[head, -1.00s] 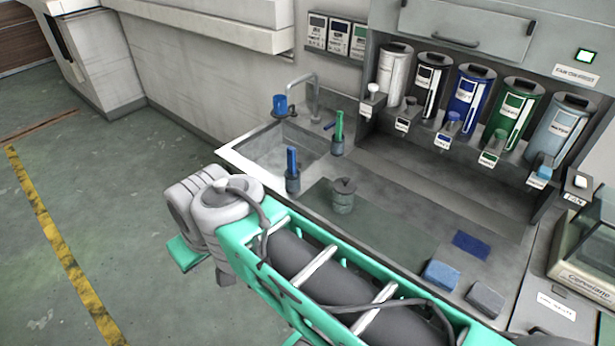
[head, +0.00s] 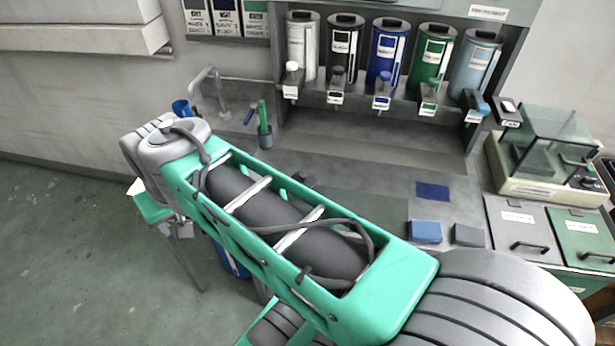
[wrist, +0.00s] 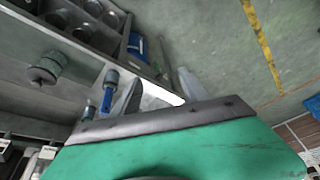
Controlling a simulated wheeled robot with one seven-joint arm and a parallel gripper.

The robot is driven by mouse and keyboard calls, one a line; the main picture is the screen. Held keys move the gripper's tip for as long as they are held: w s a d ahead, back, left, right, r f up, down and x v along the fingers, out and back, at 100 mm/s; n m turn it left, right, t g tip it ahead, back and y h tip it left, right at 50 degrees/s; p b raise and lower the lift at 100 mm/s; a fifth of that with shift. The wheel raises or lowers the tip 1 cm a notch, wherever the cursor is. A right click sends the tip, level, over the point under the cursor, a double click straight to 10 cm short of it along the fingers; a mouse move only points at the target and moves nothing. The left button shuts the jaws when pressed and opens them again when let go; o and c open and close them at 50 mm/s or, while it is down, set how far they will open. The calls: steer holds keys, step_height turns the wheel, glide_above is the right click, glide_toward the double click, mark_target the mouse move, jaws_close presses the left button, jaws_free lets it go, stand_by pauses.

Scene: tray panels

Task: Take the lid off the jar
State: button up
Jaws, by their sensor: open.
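The jar (wrist: 40,74) is a squat grey vessel in the wrist view, at the left on the counter. Its lid (wrist: 54,60) with a round knob is on it. In the head view my arm covers most of the jar; only a small dark part (head: 305,180) shows above the arm's edge, and I cannot tell which part. My gripper (wrist: 158,92) is open in the wrist view, its two grey fingers apart with nothing between them. It is to the right of the jar, clear of it, near the counter's edge.
A holder with a green tool (head: 264,130) stands by the tap (head: 212,92). Blue (head: 426,231) and grey (head: 468,235) blocks lie at the counter's right. Dispensers line the back. Floor is open at left.

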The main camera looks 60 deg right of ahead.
mark_target(303, 174)
steer(key=o, duration=0.3)
steer(key=w+d+f+m+g+b, duration=0.2)
steer(key=d+m, duration=0.6)
steer(key=d, duration=0.6)
steer(key=shift+m+h, duration=0.3)
steer(key=shift+o, duration=0.8)
steer(key=s+d+f+m+g+b, duration=0.1)
steer(key=d+m, duration=0.3)
steer(key=d, duration=0.4)
steer(key=shift+s+d+f, duration=0.15)
steer(key=shift+s+f, duration=0.1)
steer(key=shift+f, duration=0.1)
steer(key=o, duration=0.4)
steer(key=s+d+f+m, duration=0.1)
steer(key=s+d+m, duration=0.1)
steer(key=d, duration=0.1)
steer(key=s+d+f+m, duration=0.1)
steer(key=d+m, duration=0.1)
steer(key=d, duration=0.2)
steer(key=s+d+m+g+y, duration=0.1)
steer(key=s+d+m, duration=0.1)
steer(key=d, duration=0.1)
steer(key=shift+s+d+f+m+b, duration=0.3)
steer(key=shift+s+d+f+b, duration=0.05)
steer(key=shift+f, duration=0.05)
step_height(303, 174, down, 7)
steer(key=shift+f+p, duration=0.15)
steer(key=shift+p, duration=0.85)
